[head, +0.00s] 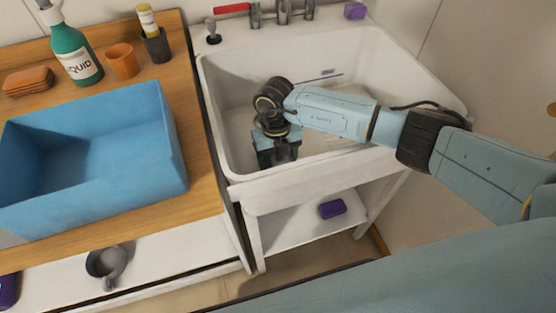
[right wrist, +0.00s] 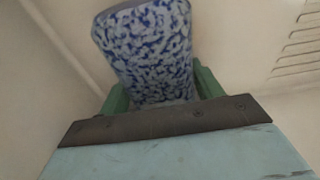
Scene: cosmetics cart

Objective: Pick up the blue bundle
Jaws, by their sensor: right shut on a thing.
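The blue bundle (right wrist: 145,50), mottled blue and white, shows in the right wrist view between the green fingers of my right gripper (right wrist: 152,88). The gripper is shut on it. In the head view my right gripper (head: 279,157) points down inside the white sink (head: 222,110), near its front left part. The bundle is hidden there behind the gripper. My left gripper is in neither view.
A blue bin (head: 150,165) stands on the wooden counter (head: 203,160) left of the sink. A green bottle (head: 72,48), an orange cup (head: 122,60) and a dark holder (head: 157,46) stand behind it. A purple block (head: 332,208) lies on the shelf below the sink.

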